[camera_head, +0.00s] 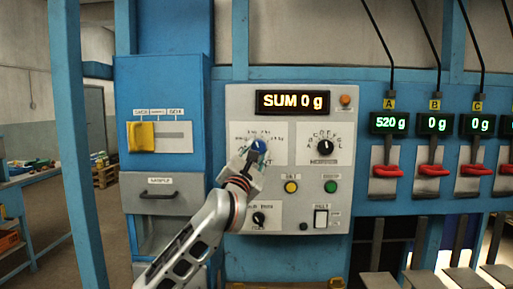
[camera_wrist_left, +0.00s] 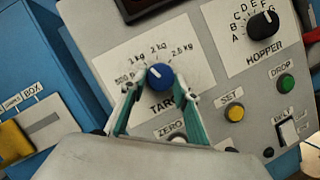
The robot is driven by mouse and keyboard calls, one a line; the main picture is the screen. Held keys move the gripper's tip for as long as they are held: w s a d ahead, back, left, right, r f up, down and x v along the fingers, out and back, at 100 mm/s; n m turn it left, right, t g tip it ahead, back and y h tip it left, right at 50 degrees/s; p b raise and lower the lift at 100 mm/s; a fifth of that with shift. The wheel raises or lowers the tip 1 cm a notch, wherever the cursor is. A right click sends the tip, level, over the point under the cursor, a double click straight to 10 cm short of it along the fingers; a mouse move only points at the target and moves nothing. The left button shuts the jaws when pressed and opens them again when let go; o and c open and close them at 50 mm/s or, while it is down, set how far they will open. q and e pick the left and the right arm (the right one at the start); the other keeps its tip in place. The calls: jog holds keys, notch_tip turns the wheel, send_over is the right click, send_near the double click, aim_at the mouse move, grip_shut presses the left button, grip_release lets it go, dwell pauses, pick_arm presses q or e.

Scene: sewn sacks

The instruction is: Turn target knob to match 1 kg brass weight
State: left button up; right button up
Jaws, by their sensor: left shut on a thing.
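The blue target knob (camera_head: 259,146) sits on the grey control panel (camera_head: 240,110), under labels that read 1 kg, 2 kg and 2.5 kg, with a partly legible one at the left. In the left wrist view the knob (camera_wrist_left: 160,76) shows a small pale mark on its upper left; its exact setting is hard to tell. My left gripper (camera_wrist_left: 158,90) has its green-grey fingers on either side of the knob and is shut on it. My right gripper is not in view. I see no brass weight in either view.
The hopper knob (camera_head: 325,147) is right of the target knob. Below are the yellow SET button (camera_head: 291,187), green DROP button (camera_head: 331,186) and a rocker switch (camera_head: 321,218). The display (camera_head: 293,102) reads SUM 0 g. Red-handled levers (camera_head: 387,171) stand at right.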

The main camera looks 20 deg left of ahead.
pick_arm(q)
jog(key=shift+m, duration=0.3)
jog(key=o, duration=1.1)
jog(key=v, duration=1.2)
jog(key=shift+a+r, duration=0.1)
